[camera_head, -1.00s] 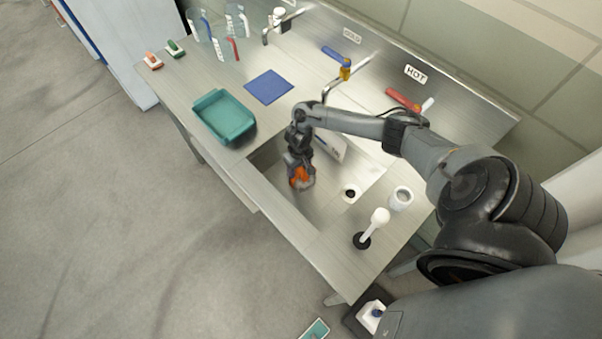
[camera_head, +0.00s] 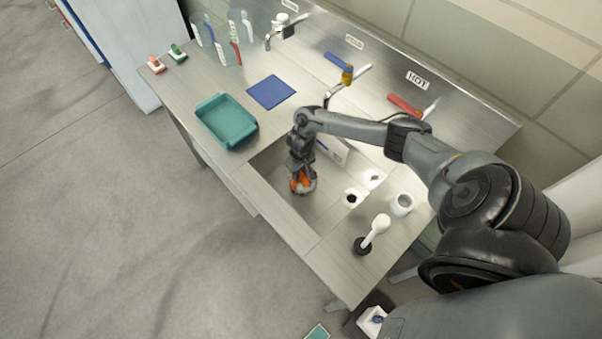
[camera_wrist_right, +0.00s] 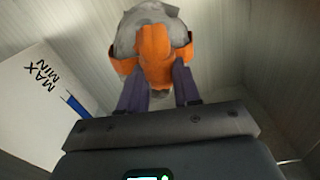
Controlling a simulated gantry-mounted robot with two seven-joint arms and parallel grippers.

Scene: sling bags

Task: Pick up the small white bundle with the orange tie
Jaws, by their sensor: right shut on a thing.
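The small white bundle with the orange tie (camera_wrist_right: 150,32) is in the sink basin, at the top middle of the right wrist view. It looks greyish white there, with orange flaps around its neck. My right gripper (camera_wrist_right: 158,82) is shut on it at the orange tie, with one dark finger on each side. In the head view the right gripper (camera_head: 300,173) points down into the basin, and the orange tie (camera_head: 302,185) shows just below it. I cannot tell whether the bundle touches the basin floor. My left gripper is in neither view.
A white panel (camera_wrist_right: 38,100) marked MAX and MIN stands beside the gripper in the basin. A drain (camera_head: 352,197), white cup (camera_head: 402,204) and white-handled brush (camera_head: 378,226) are to the right. A teal tray (camera_head: 227,121) and blue mat (camera_head: 270,92) lie left on the steel counter.

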